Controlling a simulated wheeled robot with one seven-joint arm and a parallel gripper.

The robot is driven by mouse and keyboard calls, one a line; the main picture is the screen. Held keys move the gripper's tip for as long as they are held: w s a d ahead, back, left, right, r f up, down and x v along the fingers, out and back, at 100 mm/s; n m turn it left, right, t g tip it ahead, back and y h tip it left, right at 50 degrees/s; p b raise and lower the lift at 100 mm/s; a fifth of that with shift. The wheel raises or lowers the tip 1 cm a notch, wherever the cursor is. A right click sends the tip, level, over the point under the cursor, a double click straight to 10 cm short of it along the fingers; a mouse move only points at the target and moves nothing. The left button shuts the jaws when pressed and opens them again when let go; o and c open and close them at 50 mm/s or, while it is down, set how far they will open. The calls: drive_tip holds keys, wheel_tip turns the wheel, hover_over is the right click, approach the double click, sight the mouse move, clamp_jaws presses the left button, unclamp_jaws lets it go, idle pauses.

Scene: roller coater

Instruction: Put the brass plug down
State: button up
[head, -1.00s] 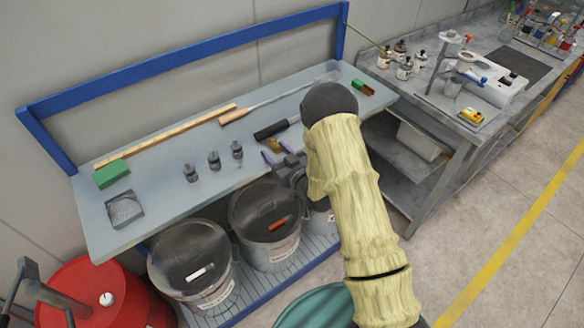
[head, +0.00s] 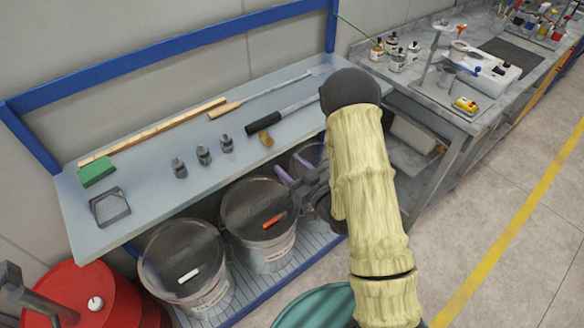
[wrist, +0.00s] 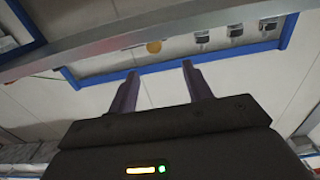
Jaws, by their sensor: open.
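The brass plug (head: 266,139) is a small gold-brown piece resting on the grey bench top (head: 160,215), just in front of a black-handled tool. My gripper (head: 286,166) is open and empty, off the bench's front edge and apart from the plug. In the wrist view the plug (wrist: 154,47) shows small beyond the gap between my two purple-grey fingers (wrist: 159,70). Part of my gripper is hidden behind my arm in the head view.
Several small grey metal pieces (head: 203,155) stand left of the plug. A black-handled tool (head: 264,123) lies behind it. A green block (head: 97,171) and grey tray (head: 110,208) are at the left. Buckets (head: 259,215) stand below the bench front.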

idle(0.3)
drive_tip(key=s+d+r+m+g+h, duration=0.2)
drive_tip(key=d+r+m+g+h, duration=0.1)
drive_tip(key=d+g+h, duration=0.45)
drive_tip(key=s+d+r+m+g+h, duration=0.1)
drive_tip(key=s+r+m+g, duration=0.1)
drive_tip(key=s, duration=0.5)
drive_tip(key=s+d+r+m+g+h, duration=0.1)
drive_tip(key=s+d+r+g, duration=0.1)
drive_tip(key=s, duration=0.6)
drive_tip(key=shift+d+r+m+g, duration=0.25)
drive_tip(key=shift+d+m+g, duration=0.05)
drive_tip(key=shift+m+g, duration=0.15)
drive_tip(key=shift+o, duration=0.4)
drive_tip(key=shift+s+h, duration=0.1)
drive_tip(key=shift+h, duration=0.15)
